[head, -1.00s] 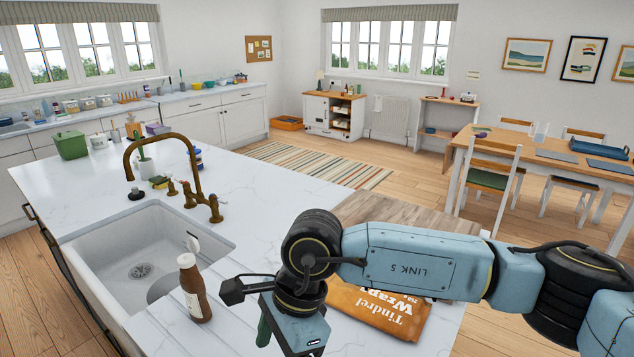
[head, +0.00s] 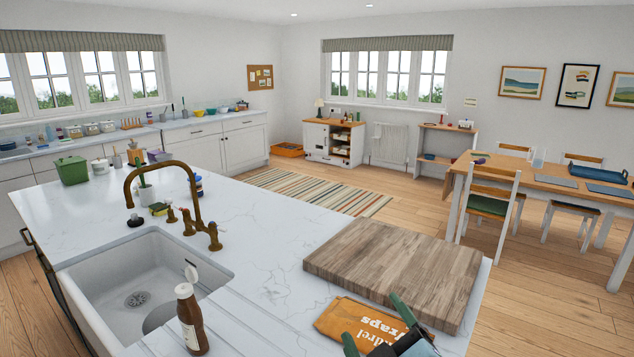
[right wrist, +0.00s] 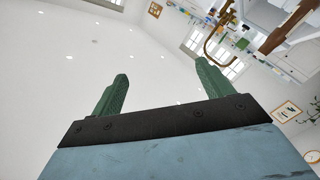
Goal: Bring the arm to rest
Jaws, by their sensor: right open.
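My right gripper (head: 378,328) shows at the bottom edge of the head view, its two green fingers apart and pointing up. It is in front of the orange wraps packet (head: 357,322) and hides part of it. In the right wrist view the green fingers (right wrist: 160,90) are wide apart with nothing between them, against the ceiling and the tilted room. The rest of the right arm is out of the head view. My left gripper is in neither view.
A wooden board (head: 400,268) lies on the white island worktop (head: 262,225) behind the packet. An open brown bottle (head: 190,318) stands beside the sink (head: 130,283), below a tall brass tap (head: 192,180). A dining table (head: 545,180) with chairs is at the right.

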